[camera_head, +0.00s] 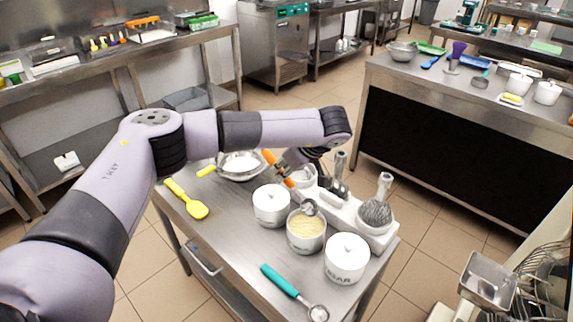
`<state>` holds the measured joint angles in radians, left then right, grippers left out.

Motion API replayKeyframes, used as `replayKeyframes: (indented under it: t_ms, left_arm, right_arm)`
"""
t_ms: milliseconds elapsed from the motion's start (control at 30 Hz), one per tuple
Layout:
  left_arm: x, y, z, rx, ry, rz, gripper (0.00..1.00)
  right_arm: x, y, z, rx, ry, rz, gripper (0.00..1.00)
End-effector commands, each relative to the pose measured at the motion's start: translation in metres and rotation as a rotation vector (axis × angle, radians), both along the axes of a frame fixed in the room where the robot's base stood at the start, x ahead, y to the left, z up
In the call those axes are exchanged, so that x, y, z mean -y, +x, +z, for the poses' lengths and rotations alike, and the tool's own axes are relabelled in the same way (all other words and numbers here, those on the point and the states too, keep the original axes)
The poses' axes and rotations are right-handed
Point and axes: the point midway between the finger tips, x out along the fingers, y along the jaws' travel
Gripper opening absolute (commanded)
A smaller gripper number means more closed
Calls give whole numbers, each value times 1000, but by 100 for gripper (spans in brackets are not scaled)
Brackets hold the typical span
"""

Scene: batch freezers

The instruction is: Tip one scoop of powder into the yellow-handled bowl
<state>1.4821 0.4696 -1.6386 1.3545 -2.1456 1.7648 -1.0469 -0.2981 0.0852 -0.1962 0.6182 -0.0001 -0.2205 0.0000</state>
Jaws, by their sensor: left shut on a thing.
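The yellow-handled bowl (229,175) is metal, at the back of the steel table, with its yellow handle pointing left and white contents inside. My left gripper (287,172) is just right of it, partly hidden by my wrist, and shut on an orange-handled scoop (272,163). The handle slants down to the right, and the round metal end (309,207) is at the rear rim of an open pot (306,245) of pale yellow powder. I cannot tell whether it touches the powder or how full it is. My right gripper is out of view.
A lidded white pot (270,208) stands left of the powder and a lidded labelled pot (346,262) right. A white stand (378,240) holds a brush and upright tools. A yellow spatula (186,200) and teal-handled scoop (282,282) lie on the table (225,238). Its left front is clear.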

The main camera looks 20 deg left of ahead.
Motion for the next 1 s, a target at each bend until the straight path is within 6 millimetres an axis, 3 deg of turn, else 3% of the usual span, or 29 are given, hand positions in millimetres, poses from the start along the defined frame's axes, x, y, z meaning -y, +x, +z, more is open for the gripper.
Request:
replayKeyframes:
  t_ms: [100,167,267,533,1000]
  left_arm:
    - [0,0,-12,0,-1,0,0]
    - [0,0,-16,-1,-1,-1,0]
    - [-1,0,-23,0,0,0,0]
    - [0,0,-42,-1,-1,-1,0]
    - [2,0,-74,0,-1,-1,0]
  right_arm:
    - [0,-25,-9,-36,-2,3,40]
    - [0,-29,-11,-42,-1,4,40]
    - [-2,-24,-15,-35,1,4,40]
    - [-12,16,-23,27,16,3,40]
    - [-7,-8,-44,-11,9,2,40]
